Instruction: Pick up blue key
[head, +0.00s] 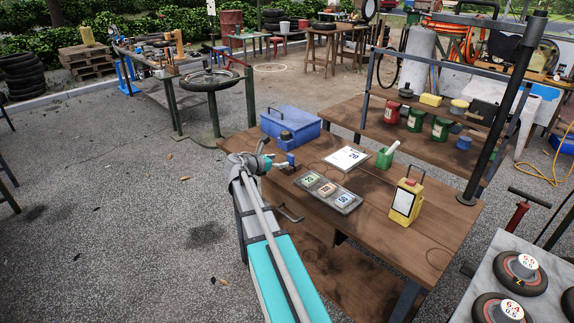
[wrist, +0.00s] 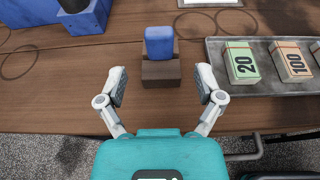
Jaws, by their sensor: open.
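The blue key (wrist: 158,42) stands upright in a small brown wooden block (wrist: 161,73) on the wooden bench. It also shows as a small blue shape beside my gripper in the head view (head: 291,158). My gripper (wrist: 161,86) is open and empty, with one finger on each side of the block's near end in the picture. The key is ahead of the fingertips, centred between them. In the head view my gripper (head: 264,160) is at the bench's left edge and partly hides the block.
A grey tray (wrist: 218,72) with numbered blocks lies right of the key. A blue item with a dark top (wrist: 88,18) stands at the upper left.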

